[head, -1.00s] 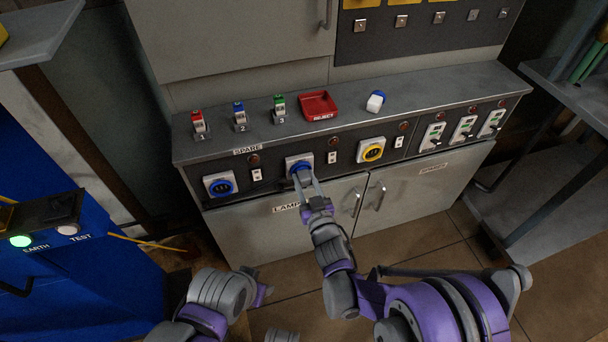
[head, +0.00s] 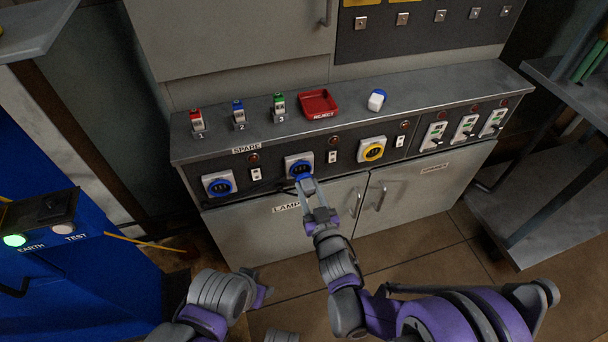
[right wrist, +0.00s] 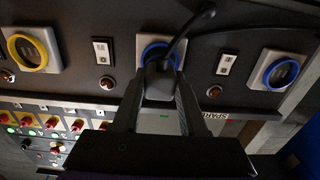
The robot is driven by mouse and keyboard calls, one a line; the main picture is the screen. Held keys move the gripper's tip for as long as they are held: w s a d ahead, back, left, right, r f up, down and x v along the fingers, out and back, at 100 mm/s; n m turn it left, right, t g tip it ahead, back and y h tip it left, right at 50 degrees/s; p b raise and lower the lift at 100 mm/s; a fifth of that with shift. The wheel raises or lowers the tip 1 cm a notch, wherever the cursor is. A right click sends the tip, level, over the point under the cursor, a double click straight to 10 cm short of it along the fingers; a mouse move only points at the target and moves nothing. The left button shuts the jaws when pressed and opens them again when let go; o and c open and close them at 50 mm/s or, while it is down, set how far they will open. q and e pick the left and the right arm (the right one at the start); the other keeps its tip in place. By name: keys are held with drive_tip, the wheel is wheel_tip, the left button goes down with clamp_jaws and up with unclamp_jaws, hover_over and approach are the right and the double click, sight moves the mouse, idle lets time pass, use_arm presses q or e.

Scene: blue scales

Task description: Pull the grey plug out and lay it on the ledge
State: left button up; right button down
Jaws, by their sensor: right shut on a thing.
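The grey plug (right wrist: 158,82) is between the fingers of my right gripper (right wrist: 160,112) in the right wrist view, with a dark cable running from it. In the head view my right gripper (head: 307,187) is shut on it just below and in front of the middle blue-ringed socket (head: 298,163). That socket's dark face shows, and the plug appears backed out of it. The plug is small and partly hidden by the fingers there. The grey ledge (head: 430,93) runs above the sockets. My left arm shows at the bottom, but its fingers do not.
On the ledge stand red, blue and green numbered items (head: 239,117), a red REJECT tray (head: 319,104) and a white-and-blue block (head: 376,100). Bare ledge lies right of the block. Another blue-ringed socket (head: 219,185) and a yellow-ringed socket (head: 372,150) flank the middle one.

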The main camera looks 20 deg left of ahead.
drive_tip(key=shift+b+v, duration=0.5)
drive_tip(key=shift+v, duration=0.85)
